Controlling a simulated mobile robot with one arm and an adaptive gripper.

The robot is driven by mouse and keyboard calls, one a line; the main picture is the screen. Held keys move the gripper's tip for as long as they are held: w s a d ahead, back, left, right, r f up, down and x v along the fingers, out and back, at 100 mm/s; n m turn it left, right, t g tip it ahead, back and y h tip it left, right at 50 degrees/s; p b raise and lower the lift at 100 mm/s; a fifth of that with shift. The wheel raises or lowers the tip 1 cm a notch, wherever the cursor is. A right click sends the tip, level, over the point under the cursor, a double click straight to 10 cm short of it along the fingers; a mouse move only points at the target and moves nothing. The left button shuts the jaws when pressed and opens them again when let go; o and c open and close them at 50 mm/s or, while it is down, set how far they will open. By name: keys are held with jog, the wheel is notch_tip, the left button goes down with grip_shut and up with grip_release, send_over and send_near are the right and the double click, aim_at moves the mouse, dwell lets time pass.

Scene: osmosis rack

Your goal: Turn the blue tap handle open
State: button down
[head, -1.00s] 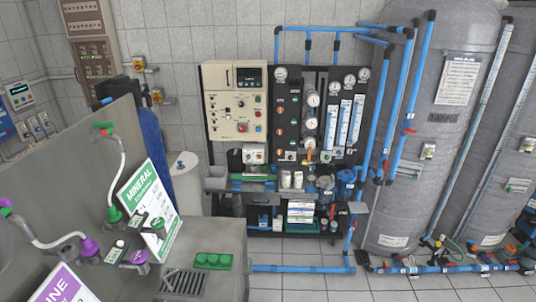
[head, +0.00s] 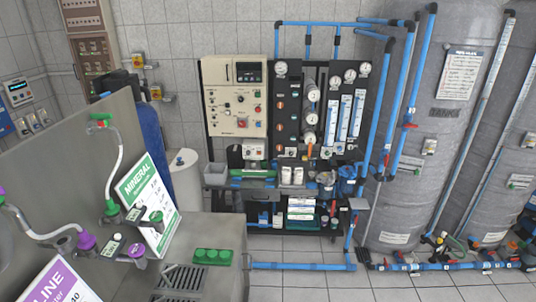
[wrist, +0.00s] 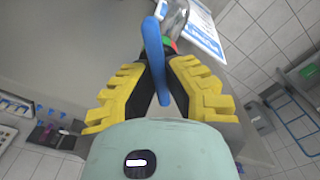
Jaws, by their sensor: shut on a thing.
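In the wrist view, the blue tap handle (wrist: 153,45) is a long flat lever running nearly up and down the picture. My gripper (wrist: 159,70), with black fingers and yellow pads, is shut on it, one finger at each side. Beyond the fingertips is a grey, shiny curved tap part (wrist: 174,16) with a red and green collar, partly hidden by the handle and fingers. My gripper and this blue handle do not show in the head view.
A white sign with blue print (wrist: 203,30) stands close beside the tap. The head view shows the grey counter (head: 212,282) with other taps, a green MINERAL sign (head: 146,200) and a green block (head: 212,257). A control rack (head: 237,97) and large grey tanks stand behind.

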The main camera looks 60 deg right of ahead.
jog(key=shift+f+m+b, duration=0.2)
jog(key=shift+m+b, duration=0.9)
jog(key=shift+b, duration=0.1)
jog(key=m, duration=0.5)
jog(key=shift+w+d+r+m+b, duration=0.1)
jog(key=shift+w+d+m+b, duration=0.1)
jog(key=shift+m+b, duration=0.15)
jog(key=shift+m, duration=0.35)
jog(key=c, duration=1)
grip_release()
